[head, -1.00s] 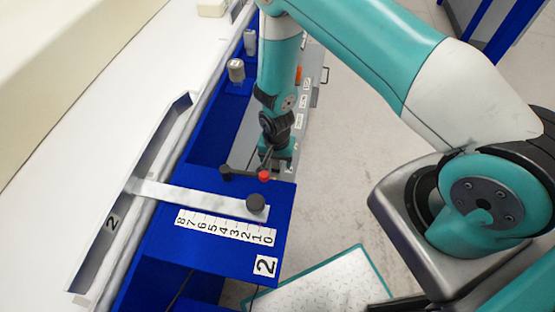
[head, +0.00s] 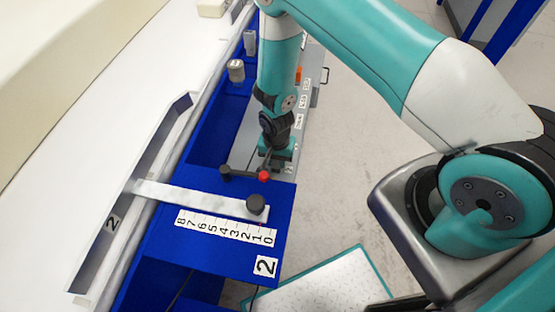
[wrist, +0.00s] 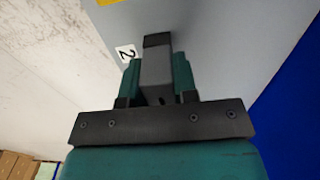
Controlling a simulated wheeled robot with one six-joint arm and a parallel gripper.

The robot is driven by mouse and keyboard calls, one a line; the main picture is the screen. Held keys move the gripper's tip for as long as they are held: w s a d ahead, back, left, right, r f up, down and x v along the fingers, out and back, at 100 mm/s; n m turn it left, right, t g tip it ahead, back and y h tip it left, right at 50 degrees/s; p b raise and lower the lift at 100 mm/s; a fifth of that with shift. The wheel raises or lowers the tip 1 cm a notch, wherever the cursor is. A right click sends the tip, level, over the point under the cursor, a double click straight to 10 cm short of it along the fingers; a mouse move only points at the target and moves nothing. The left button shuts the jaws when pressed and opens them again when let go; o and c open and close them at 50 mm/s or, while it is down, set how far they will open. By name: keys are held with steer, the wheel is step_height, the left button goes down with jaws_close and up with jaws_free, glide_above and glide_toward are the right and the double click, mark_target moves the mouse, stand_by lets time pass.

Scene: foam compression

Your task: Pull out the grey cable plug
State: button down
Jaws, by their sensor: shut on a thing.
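The grey cable plug (wrist: 156,68) shows in the wrist view as a grey block with a dark end, between the two green fingers. My gripper (wrist: 158,76) is shut on it, with one finger on each side. A grey surface with a "2" label lies behind the plug; whether the plug still touches its socket I cannot tell. In the head view my gripper (head: 276,151) hangs beside the blue bench, above a grey panel (head: 246,138), and the plug cannot be made out clearly.
A lever with a red knob (head: 264,176) sits close in front of my gripper. A pale slider bar (head: 195,199) with a black knob (head: 256,203) lies by a numbered scale (head: 225,226). A small grey block (head: 236,70) stands farther back. Open floor lies right.

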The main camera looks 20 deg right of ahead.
steer(key=shift+r+p, duration=2.2)
steer(key=shift+r, duration=0.85)
